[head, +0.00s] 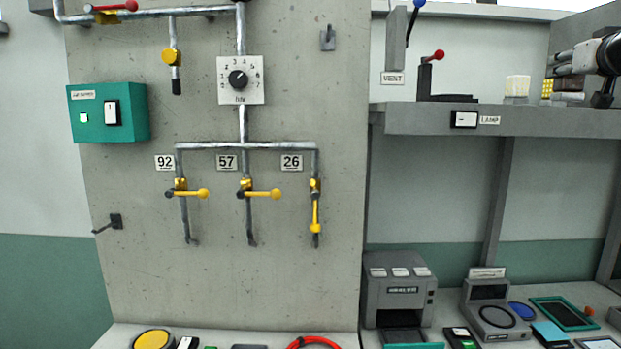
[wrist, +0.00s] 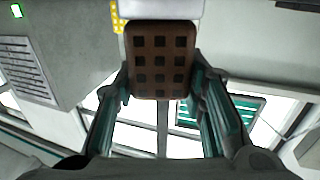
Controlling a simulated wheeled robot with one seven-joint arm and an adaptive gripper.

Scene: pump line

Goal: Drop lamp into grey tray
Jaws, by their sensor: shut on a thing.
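My gripper (wrist: 160,88) is shut on a brown block with a grid of dark squares (wrist: 162,60), which sits between its two fingers in the wrist view. I cannot tell for sure that this block is the lamp. In the head view my arm is at the upper right, by the shelf (head: 430,119); the fingers there are not clear. A switch labelled LAMP (head: 465,119) is on the shelf's front edge. I cannot make out a grey tray for certain.
A pale gridded block (head: 517,87) and a yellow lattice (head: 547,88) are on the shelf. A red-knobbed lever (head: 425,75) stands to their left. Below, the bench holds a grey machine (head: 398,292), a grey device (head: 493,308) and a green-rimmed dark tray (head: 537,304).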

